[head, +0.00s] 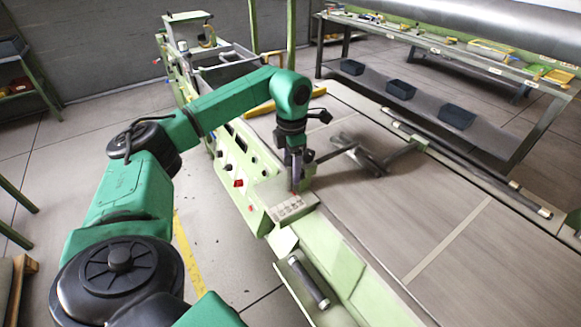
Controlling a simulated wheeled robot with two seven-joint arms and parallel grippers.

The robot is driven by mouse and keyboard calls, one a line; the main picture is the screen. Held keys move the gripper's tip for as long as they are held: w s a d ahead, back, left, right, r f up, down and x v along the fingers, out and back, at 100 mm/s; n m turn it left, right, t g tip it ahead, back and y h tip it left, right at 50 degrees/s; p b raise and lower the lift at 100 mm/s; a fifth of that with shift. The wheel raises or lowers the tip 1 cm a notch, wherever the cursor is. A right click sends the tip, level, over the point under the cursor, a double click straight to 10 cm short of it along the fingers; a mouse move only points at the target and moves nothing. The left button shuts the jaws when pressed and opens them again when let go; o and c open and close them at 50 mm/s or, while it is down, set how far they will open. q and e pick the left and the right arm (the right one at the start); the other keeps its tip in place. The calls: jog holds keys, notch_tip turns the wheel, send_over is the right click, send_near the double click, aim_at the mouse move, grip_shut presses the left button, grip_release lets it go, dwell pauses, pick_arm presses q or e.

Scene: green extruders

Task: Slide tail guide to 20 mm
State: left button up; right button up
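My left gripper (296,184) reaches down from the green arm to the front edge of the pale green machine (345,245). Its dark fingers are seen edge-on, so I cannot tell whether they are open or shut. Just below the fingertips is a pale block with a row of marks (290,208); contact is unclear. A dark jointed bar assembly (365,158) lies on the machine's flat bed (400,200), right of the gripper. I cannot tell which part is the tail guide, and no 20 mm mark is readable. My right gripper is not in view.
A long rail (470,165) runs along the far side of the bed. A dark bar handle (308,280) sits on the near panel. Behind stands a workbench (450,45) with tools and black bins (457,117) below. The right part of the bed is clear.

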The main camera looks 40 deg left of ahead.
pick_arm(q)
notch_tip(320, 180, up, 9)
jog(key=shift+b, duration=0.65)
notch_tip(320, 180, up, 6)
jog(key=p, duration=0.3)
jog(key=shift+s+f, duration=0.1)
jog(key=shift+f, duration=0.1)
jog(key=shift+f, duration=0.1)
